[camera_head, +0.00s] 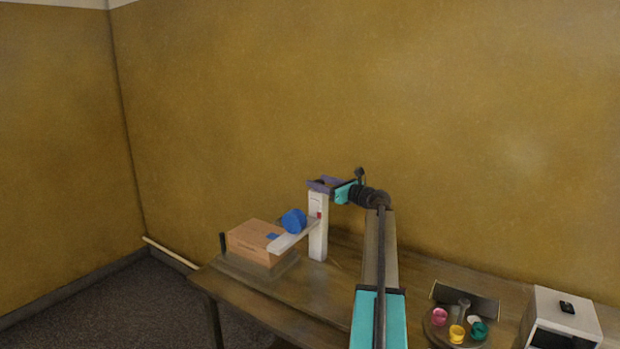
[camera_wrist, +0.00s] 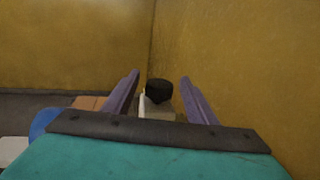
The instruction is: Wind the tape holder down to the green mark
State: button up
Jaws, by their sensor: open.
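A white post (camera_head: 317,240) stands on the table with a small red mark (camera_head: 319,215) on it. The tape holder, a pale arm (camera_head: 289,239) with a blue tape roll (camera_head: 293,221), juts left from the post over a cardboard box (camera_head: 250,238). No green mark can be made out on the post. My gripper (camera_head: 323,184) is at the top of the post. In the wrist view its purple fingers (camera_wrist: 160,76) are open, with a dark knob (camera_wrist: 159,91) on the post top showing between them and a gap on each side. The blue roll (camera_wrist: 43,122) shows at the left there.
At the right are a round tray (camera_head: 437,331) with several coloured pieces and a white box (camera_head: 563,322). The wooden table (camera_head: 325,287) is clear in front of the post. A wall stands behind.

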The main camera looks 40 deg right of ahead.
jog(key=shift+w+a+p, duration=0.1)
jog(key=shift+w+p, duration=0.45)
jog(key=shift+w, duration=1.9)
jog(key=c, duration=1.1)
jog(key=shift+o, duration=0.2)
